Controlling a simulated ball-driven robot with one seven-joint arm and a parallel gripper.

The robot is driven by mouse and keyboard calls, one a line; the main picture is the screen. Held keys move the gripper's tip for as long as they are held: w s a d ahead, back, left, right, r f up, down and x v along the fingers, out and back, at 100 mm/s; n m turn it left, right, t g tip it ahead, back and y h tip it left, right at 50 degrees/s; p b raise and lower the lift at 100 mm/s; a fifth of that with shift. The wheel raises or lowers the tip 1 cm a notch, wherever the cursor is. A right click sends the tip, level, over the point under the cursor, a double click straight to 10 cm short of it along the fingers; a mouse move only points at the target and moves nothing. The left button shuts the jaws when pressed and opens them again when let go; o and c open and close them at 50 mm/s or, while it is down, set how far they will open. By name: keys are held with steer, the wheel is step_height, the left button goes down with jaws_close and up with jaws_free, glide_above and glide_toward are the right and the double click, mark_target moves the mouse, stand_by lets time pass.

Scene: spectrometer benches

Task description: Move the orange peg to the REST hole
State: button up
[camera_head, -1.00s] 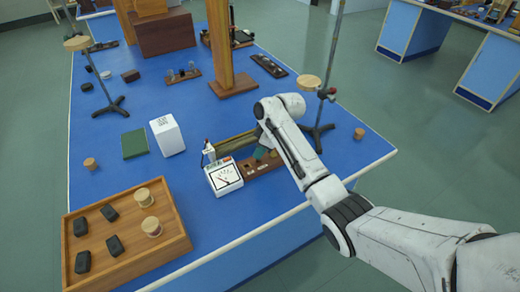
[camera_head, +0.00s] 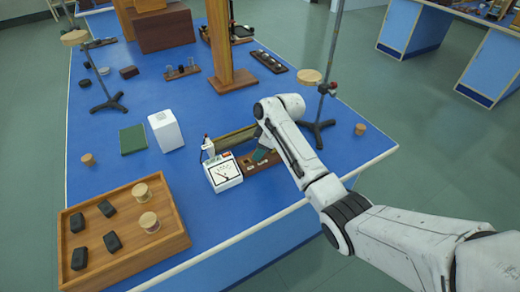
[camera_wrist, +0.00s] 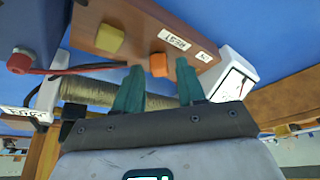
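The orange peg (camera_wrist: 158,64) stands in a brown wooden board (camera_wrist: 190,22) in the wrist view. A yellow peg (camera_wrist: 110,38) stands farther left on it. Small white labels lie beside the orange peg; one (camera_wrist: 174,40) seems to read REST, upside down. I cannot make out an empty hole. My gripper (camera_wrist: 158,76) has its two teal fingers apart, with the orange peg showing just beyond and between the tips; it is not clamped. In the head view my gripper (camera_head: 262,154) is low over the board, and the arm hides much of it.
A white meter (camera_head: 223,172) stands at the board's left end. A coil (camera_wrist: 92,90) and a red cable (camera_wrist: 75,69) lie close to my fingers. A stand (camera_head: 320,125) is behind the arm. A wooden tray (camera_head: 180,238) with weights is at front left.

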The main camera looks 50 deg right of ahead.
steer(key=shift+o, duration=0.8)
steer(key=v, duration=1)
steer(key=shift+r+b, duration=0.3)
steer(key=shift+r, duration=0.1)
steer(key=shift+s+f, duration=0.1)
steer(key=s+a+f+m, duration=0.1)
steer(key=s+a+f, duration=0.2)
steer(key=s+a, duration=0.1)
steer(key=s+a+f+m+g, duration=0.1)
steer(key=s+a+f, duration=0.3)
steer(key=a, duration=0.3)
steer(key=s+a+f+m, duration=0.1)
steer(key=s+a+f, duration=0.3)
steer(key=a, duration=0.1)
steer(key=shift+a+f, duration=0.15)
steer(key=shift+a, duration=0.05)
steer(key=s+a+f+m+g+h, duration=0.1)
steer(key=s+a+m+g+h, duration=0.1)
steer(key=s, duration=1.6)
steer(key=shift+s+a+f+m, duration=0.15)
steer(key=shift+s+a+m, duration=0.2)
steer(key=shift+a+m, duration=0.3)
